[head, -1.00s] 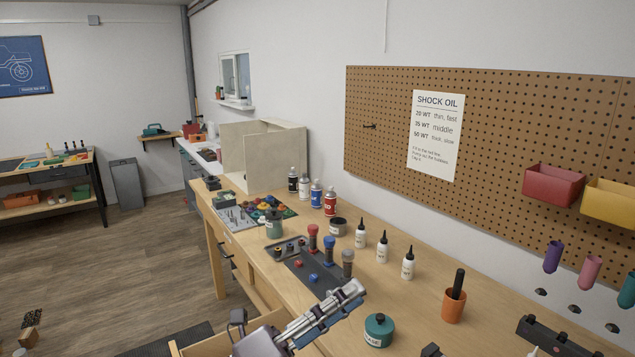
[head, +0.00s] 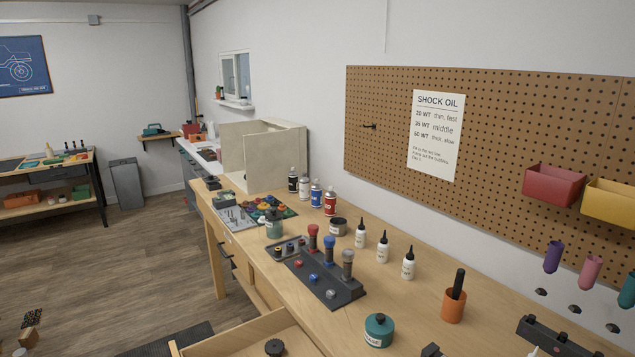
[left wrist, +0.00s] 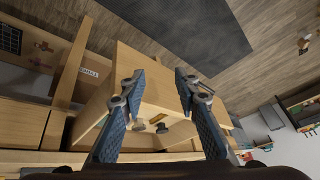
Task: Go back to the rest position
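My left gripper (left wrist: 160,95) shows in the left wrist view with its two fingers apart and nothing between them. It hangs over an open wooden drawer (left wrist: 138,62), with a dark mat on the floor beyond. Small dark items in the drawer show between and below the fingers. Neither gripper is in the head view. My right gripper is in no view.
The workbench (head: 405,300) holds a dark stand (head: 330,285) with red, blue and grey-topped shocks, several bottles, a teal jar (head: 379,330) and an orange cup (head: 453,306). The open drawer (head: 240,338) juts out at the bench front. A pegboard (head: 490,130) hangs behind.

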